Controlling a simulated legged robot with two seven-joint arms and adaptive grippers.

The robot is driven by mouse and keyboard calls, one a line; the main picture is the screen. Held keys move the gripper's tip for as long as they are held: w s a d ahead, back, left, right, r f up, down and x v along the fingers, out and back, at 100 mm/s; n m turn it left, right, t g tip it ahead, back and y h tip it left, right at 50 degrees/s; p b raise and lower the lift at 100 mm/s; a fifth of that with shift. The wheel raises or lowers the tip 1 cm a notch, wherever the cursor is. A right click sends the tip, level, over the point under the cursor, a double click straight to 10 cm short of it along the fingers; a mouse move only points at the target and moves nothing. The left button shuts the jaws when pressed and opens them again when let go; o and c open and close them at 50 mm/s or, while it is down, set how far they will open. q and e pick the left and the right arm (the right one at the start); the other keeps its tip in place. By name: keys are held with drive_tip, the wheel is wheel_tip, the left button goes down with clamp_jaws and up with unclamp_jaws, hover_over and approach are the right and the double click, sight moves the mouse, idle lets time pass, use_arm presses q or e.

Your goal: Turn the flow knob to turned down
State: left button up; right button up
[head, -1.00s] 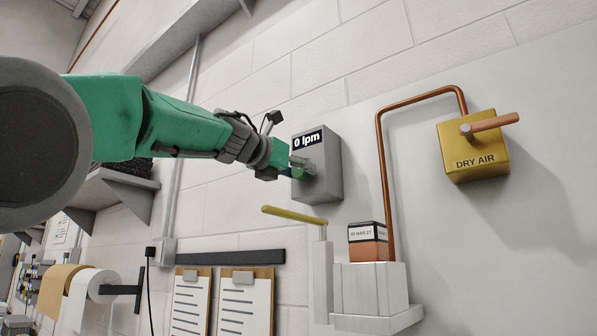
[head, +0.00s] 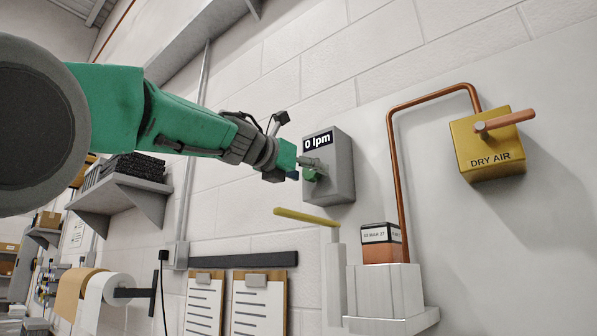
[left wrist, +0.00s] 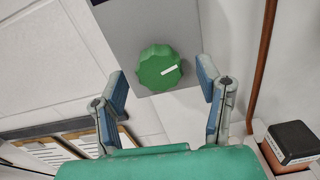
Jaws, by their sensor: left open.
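The flow knob (left wrist: 160,68) is green and ribbed with a white pointer mark. It sits on the grey flow box (head: 330,165), whose display reads 0 lpm. In the left wrist view the pointer mark lies toward the right and slightly up. My left gripper (left wrist: 161,78) is open, with one blue-padded finger on each side of the knob and a visible gap at both sides. In the head view its fingers (head: 303,171) are close in front of the knob, partly hiding it. I cannot tell how deep the fingers reach. My right gripper is not in view.
A yellow DRY AIR box (head: 487,145) with a copper-coloured lever is at the right, joined to a copper pipe (head: 396,170). A yellow lever (head: 305,216) and a small labelled block (head: 381,243) are below the flow box. Clipboards (head: 259,305) hang lower left.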

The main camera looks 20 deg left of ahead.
sight(308, 175)
use_arm(q)
drive_tip(key=v, duration=0.4)
drive_tip(key=shift+s+a+f, duration=0.2)
drive_tip(key=shift+s+f, duration=0.05)
drive_tip(key=shift+f, duration=0.1)
drive_tip(key=shift+s+a, duration=0.15)
drive_tip(key=shift+s, duration=0.05)
drive_tip(key=shift+s+r, duration=0.2)
drive_tip(key=shift+s, duration=0.1)
